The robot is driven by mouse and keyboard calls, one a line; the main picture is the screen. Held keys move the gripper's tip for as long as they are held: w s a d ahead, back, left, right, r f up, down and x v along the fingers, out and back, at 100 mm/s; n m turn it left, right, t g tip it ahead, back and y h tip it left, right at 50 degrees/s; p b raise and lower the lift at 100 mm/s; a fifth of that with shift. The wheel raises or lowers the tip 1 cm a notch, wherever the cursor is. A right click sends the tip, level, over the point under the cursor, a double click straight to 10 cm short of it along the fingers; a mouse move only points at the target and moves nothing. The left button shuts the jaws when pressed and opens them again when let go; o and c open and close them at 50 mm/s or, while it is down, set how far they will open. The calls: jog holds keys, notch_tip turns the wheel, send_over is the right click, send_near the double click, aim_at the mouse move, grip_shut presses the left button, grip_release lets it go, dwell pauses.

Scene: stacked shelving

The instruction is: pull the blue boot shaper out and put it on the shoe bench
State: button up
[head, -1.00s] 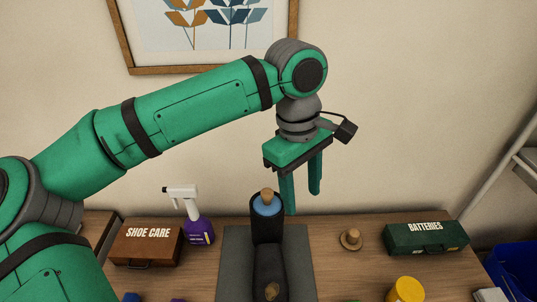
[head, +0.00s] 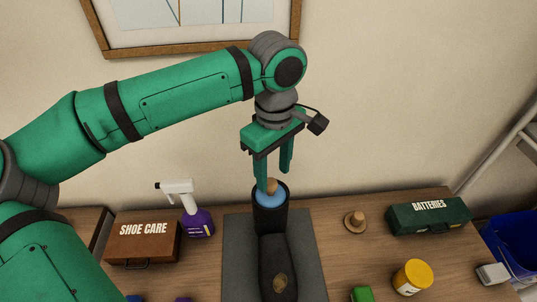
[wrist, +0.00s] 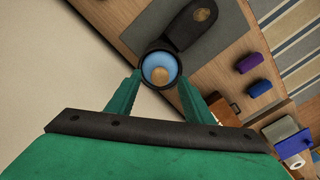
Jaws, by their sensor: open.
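The blue boot shaper (head: 270,199) sits inside the upright shaft of a dark boot (head: 277,262), with its round wooden knob (head: 272,185) on top. In the wrist view the blue shaper (wrist: 149,66) and knob (wrist: 160,75) show in the boot's opening. My gripper (head: 274,184) is open and points down at the boot's top. Its fingers lie either side of the knob in the picture; I cannot tell how far they reach down beside it. The shaper's lower part is hidden in the boot. I cannot tell which surface is the shoe bench.
The boot stands on a grey mat (head: 239,262). Left are a brown shoe care case (head: 143,246) and a purple spray bottle (head: 197,222). Right are a wooden knobbed piece (head: 355,221), a green batteries case (head: 429,217), and a yellow-lidded jar (head: 413,277).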

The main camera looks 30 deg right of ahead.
aim_at(271, 182)
notch_tip(271, 182, down, 4)
jog(key=shift+a+r, duration=0.1)
jog(key=shift+r, duration=0.1)
jog(key=shift+w+f, duration=0.2)
jog(key=shift+f, duration=0.4)
jog(key=shift+c, duration=0.2)
grip_shut()
jog(key=shift+r, duration=0.75)
notch_tip(271, 182, up, 16)
jog(key=shift+f, duration=0.15)
dwell(3.1)
